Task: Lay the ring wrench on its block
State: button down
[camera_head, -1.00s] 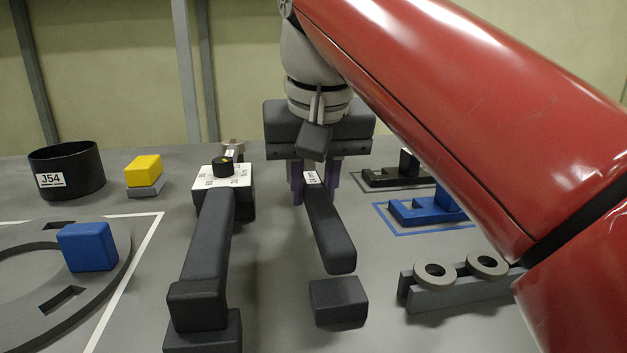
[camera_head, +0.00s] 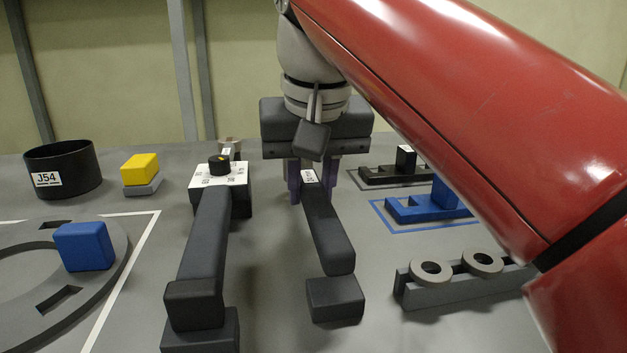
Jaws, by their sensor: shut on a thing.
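My gripper (camera_head: 311,185) hangs at the middle back, its purple fingers shut around a long dark bar. I take this bar for the ring wrench (camera_head: 328,235). A small white label shows on it between the fingers, and it points toward me. Its far end is hidden behind the fingers and wrist, so I see no ring on it. Its near end stands just behind and above a low dark block (camera_head: 335,302), which I take for its block. I cannot tell whether they touch.
Left stands a second dark tool (camera_head: 205,245) on a block, with a white, black-knobbed box. Right are a grey rack (camera_head: 440,291) with two rings, a blue fixture (camera_head: 415,211) and a black one (camera_head: 385,176). A blue block (camera_head: 84,247), yellow block (camera_head: 140,168) and black bin (camera_head: 75,172) are left.

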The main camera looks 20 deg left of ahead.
jog(key=shift+f, duration=0.35)
jog(key=shift+f+b, duration=0.25)
jog(key=shift+b, duration=0.15)
jog(key=shift+f, duration=0.7)
dwell(1.1)
jog(key=c, duration=1.1)
grip_release()
notch_tip(320, 180, up, 3)
jog(key=shift+f+p, duration=0.1)
jog(key=shift+p, duration=1.15)
jog(key=shift+r, duration=2.05)
